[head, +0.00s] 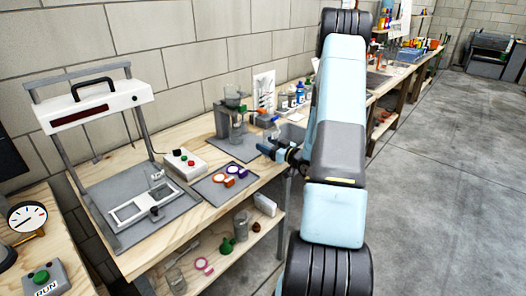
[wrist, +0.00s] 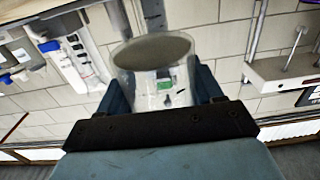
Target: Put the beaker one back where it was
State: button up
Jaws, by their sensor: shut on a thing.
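My gripper (head: 275,147) is at the right edge of the wooden bench in the head view, its end mostly beside my arm. In the wrist view my gripper (wrist: 160,92) is shut on a clear beaker (wrist: 153,80), one dark finger on each side of it. The beaker's round grey end faces the camera, and a green patch shows through its wall. In the head view the held beaker is small and hard to make out by the fingers. I cannot tell its earlier place.
A grey mat (head: 208,192) with purple and orange rings and a white button box (head: 185,164) are to the left. Bottles (head: 283,103) stand behind. A lower shelf (head: 225,252) holds several items.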

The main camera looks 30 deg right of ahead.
jog(key=shift+w+a+f, duration=0.1)
jog(key=shift+w+f, duration=0.25)
jog(key=shift+f, duration=0.15)
notch_tip(320, 180, down, 2)
jog(key=shift+s, duration=0.1)
jog(key=shift+f, duration=0.3)
jog(key=shift+a, duration=0.15)
jog(key=shift+f, duration=0.1)
jog(key=o, duration=1.2)
jog(key=v, duration=1.2)
